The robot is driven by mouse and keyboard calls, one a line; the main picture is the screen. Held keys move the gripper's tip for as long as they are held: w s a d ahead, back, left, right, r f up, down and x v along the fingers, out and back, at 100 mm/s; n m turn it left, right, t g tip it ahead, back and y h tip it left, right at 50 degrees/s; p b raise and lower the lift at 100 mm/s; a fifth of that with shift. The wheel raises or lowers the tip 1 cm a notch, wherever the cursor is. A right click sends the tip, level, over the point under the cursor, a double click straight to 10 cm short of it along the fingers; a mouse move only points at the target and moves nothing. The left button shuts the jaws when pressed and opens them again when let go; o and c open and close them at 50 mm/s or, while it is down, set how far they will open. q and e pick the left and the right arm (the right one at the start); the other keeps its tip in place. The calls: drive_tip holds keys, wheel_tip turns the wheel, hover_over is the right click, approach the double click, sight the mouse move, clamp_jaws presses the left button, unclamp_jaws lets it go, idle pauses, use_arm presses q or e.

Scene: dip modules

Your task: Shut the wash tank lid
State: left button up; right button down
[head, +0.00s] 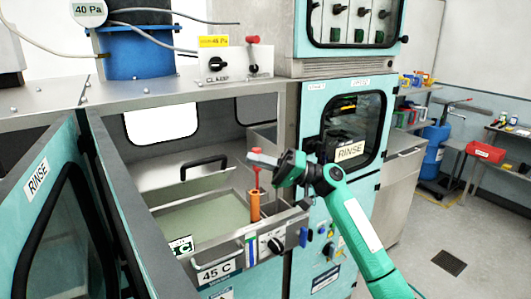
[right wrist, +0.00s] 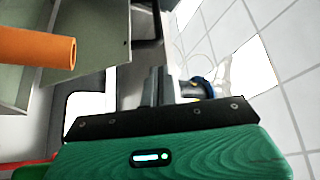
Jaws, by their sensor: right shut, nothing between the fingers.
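The wash tank (head: 205,218) is an open steel basin with pale green liquid, behind a front panel marked 45 C. Its lid (head: 160,178) seems to be the steel panel with a black bar handle (head: 204,162), standing raised at the back of the tank. My right gripper (head: 256,157) is shut and empty, above the tank's right side and to the right of the handle, apart from it. It also shows in the right wrist view (right wrist: 163,86). My left gripper is not in view.
An orange cylinder (head: 255,206) with a red-topped rod stands at the tank's right edge, just below my right gripper; it also shows in the right wrist view (right wrist: 35,48). A teal rinse cabinet (head: 312,130) stands at right.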

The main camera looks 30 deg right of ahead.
sight(226, 161)
drive_tip(key=p+x, duration=0.3)
drive_tip(key=x, duration=0.3)
drive_tip(key=shift+a, duration=0.15)
drive_tip(key=shift+r, duration=0.15)
drive_tip(key=s+f+n+y+b, duration=0.1)
drive_tip(key=n+b, duration=0.1)
drive_tip(key=b, duration=0.3)
drive_tip(key=s+f+n+g+y+b, duration=0.1)
drive_tip(key=b, duration=0.3)
drive_tip(key=shift+f+n+b, duration=0.15)
drive_tip(key=shift+n+b, duration=0.2)
drive_tip(key=shift+n, duration=0.05)
drive_tip(key=shift+s+b, duration=0.1)
drive_tip(key=shift+b, duration=0.25)
